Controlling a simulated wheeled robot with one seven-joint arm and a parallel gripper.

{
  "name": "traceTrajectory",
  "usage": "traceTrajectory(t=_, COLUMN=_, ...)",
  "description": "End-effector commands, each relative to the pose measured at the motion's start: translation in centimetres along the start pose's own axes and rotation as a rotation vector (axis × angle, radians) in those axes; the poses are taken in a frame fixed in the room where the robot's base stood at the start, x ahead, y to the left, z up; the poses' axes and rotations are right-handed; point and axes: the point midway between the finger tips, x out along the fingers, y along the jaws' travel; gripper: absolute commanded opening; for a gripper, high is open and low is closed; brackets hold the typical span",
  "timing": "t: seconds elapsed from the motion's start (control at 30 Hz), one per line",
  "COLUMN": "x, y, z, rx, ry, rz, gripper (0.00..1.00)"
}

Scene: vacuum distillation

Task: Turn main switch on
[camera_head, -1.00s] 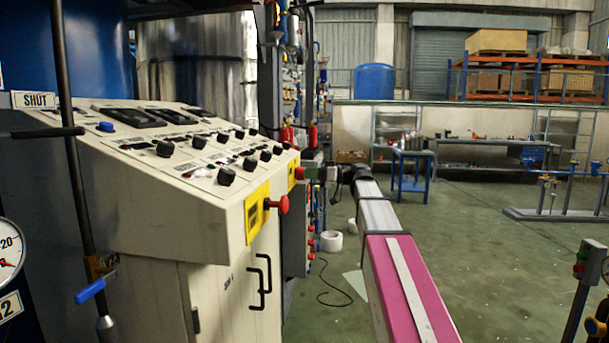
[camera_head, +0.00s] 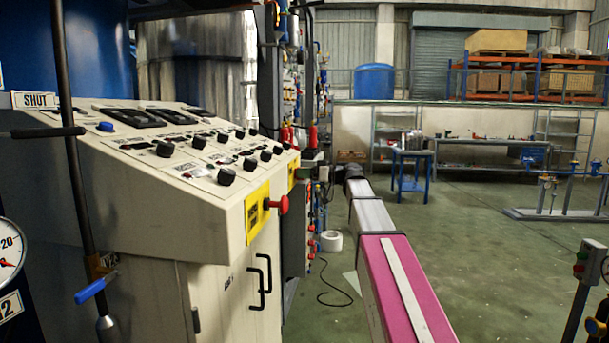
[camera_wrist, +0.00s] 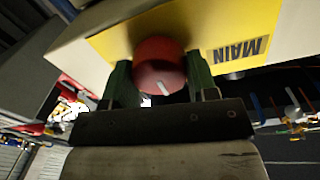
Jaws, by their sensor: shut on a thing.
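The main switch is a red round knob (camera_wrist: 160,66) with a white pointer line, on a yellow plate (camera_wrist: 215,30) marked MAIN, which appears upside down in the wrist view. The green fingers of my gripper (camera_wrist: 159,84) are on both sides of the knob, shut on it. The pointer line slants slightly. In the head view, my arm reaches to the far end of the beige control console, where a small yellow plate (camera_head: 292,176) shows; the knob there is hidden by my gripper (camera_head: 308,170).
The console (camera_head: 160,225) has several black knobs. A second red knob (camera_head: 280,205) on a yellow plate (camera_head: 257,214) sticks out nearer to me. A white roll (camera_head: 331,241) and a black cable (camera_head: 335,290) lie on the floor.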

Motion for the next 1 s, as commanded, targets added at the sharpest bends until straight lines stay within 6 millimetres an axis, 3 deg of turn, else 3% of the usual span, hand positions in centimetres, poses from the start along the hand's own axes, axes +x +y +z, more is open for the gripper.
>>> traceTrajectory(t=0.37, x=0.0, y=0.05, z=-0.02, rx=0.168, ry=-0.007, rz=0.001, gripper=0.29)
traceTrajectory(t=1.0, x=0.0, y=0.21, z=0.0, rx=0.765, ry=-0.033, rz=0.007, gripper=0.29)
